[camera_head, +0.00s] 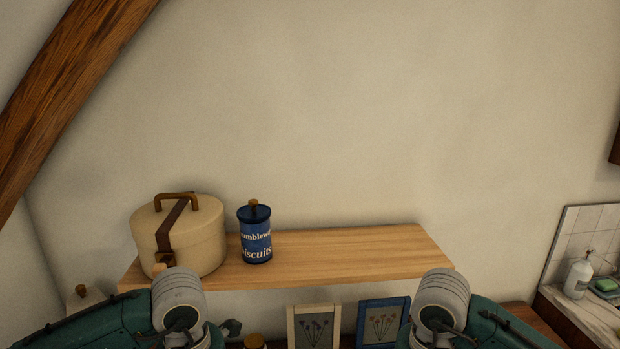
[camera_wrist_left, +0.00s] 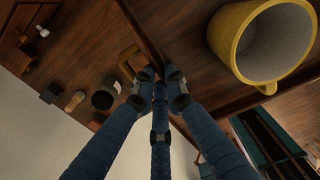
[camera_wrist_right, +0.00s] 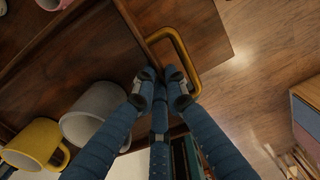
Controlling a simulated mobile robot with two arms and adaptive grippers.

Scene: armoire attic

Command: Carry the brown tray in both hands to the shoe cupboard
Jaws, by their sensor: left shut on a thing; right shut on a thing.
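The brown tray (camera_wrist_left: 190,55) shows in both wrist views, and in the right wrist view (camera_wrist_right: 90,60) too it fills the left part. It has yellowish handles, one in the left wrist view (camera_wrist_left: 128,62) and one in the right wrist view (camera_wrist_right: 186,52). My left gripper (camera_wrist_left: 160,88) is shut at one end of the tray and my right gripper (camera_wrist_right: 162,88) at the other. A yellow mug (camera_wrist_left: 264,40) and a grey mug (camera_wrist_right: 92,112) stand on the tray. Whether the tray rests on wood or hangs above it is unclear. I cannot identify the shoe cupboard.
A wooden shelf (camera_head: 340,250) ahead holds a cream round box (camera_head: 190,245) and a blue biscuit tin (camera_head: 256,235). Two picture frames (camera_head: 314,325) stand below. A sink counter (camera_head: 597,310) is at right. Open floor (camera_wrist_right: 262,50) lies beyond the right wooden edge.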

